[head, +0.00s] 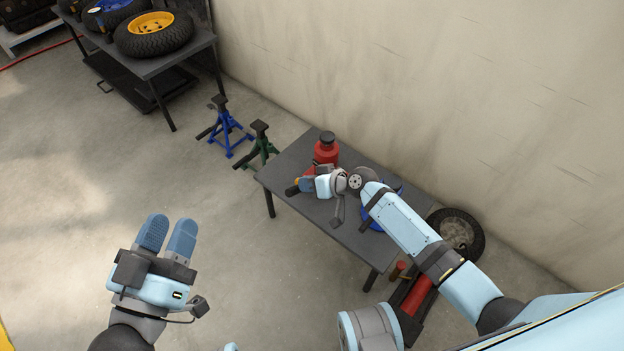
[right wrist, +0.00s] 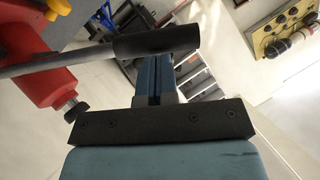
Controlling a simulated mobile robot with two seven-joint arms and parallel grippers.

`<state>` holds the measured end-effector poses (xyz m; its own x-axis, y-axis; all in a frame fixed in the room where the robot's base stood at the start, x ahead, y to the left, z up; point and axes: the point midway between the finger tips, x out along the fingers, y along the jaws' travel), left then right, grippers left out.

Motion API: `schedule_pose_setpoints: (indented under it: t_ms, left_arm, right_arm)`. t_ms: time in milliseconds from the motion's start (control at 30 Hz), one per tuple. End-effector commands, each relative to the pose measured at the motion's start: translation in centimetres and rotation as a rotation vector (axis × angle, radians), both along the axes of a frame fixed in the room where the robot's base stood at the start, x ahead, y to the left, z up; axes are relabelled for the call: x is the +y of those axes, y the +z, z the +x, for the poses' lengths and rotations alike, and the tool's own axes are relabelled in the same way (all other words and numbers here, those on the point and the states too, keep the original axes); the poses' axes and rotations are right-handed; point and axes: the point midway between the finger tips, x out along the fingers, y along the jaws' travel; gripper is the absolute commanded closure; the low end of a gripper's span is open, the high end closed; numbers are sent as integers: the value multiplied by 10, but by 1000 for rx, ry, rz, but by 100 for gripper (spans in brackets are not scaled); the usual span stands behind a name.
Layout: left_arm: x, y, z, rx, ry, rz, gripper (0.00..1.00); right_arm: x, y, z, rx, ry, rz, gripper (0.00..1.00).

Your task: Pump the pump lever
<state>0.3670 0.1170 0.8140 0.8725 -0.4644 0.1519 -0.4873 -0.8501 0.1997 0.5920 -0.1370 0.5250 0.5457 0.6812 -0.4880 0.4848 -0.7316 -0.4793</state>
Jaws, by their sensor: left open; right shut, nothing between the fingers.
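The red jack (head: 326,152) stands on the dark table near its back edge; its red body also fills the left of the right wrist view (right wrist: 28,62). Its pump lever (right wrist: 95,58) is a grey rod with a black grip (right wrist: 158,41), running across the right wrist view. The black grip end (head: 291,191) also shows in the head view. My right gripper (head: 303,184) is shut and empty, its fingertips (right wrist: 155,62) right at the grip; I cannot tell whether they touch. My left gripper (head: 168,228) is open and empty over the floor, away from the table.
The small dark table (head: 345,235) also bears a blue object, partly hidden by my right arm. Blue (head: 225,128) and green (head: 260,148) stands are on the floor beside it. A tyre (head: 458,232) is at the wall. Another table with a yellow-rimmed wheel (head: 154,34) is back left.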

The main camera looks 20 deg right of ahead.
Motion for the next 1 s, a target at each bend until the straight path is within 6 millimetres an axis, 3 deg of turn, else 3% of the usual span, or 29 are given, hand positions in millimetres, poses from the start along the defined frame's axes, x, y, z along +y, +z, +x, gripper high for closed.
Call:
schedule_pose_setpoints:
  t_ms: [367,567,1000]
  left_arm:
    - [0,0,0,2,0,1,57]
    - [0,0,0,0,0,1,57]
    - [1,4,0,-13,3,-4,57]
  right_arm:
    - [1,-1,-1,-3,0,-4,100]
    - [7,-12,-5,-33,1,-50,100]
    - [32,-77,-22,-200,2,-304,100]
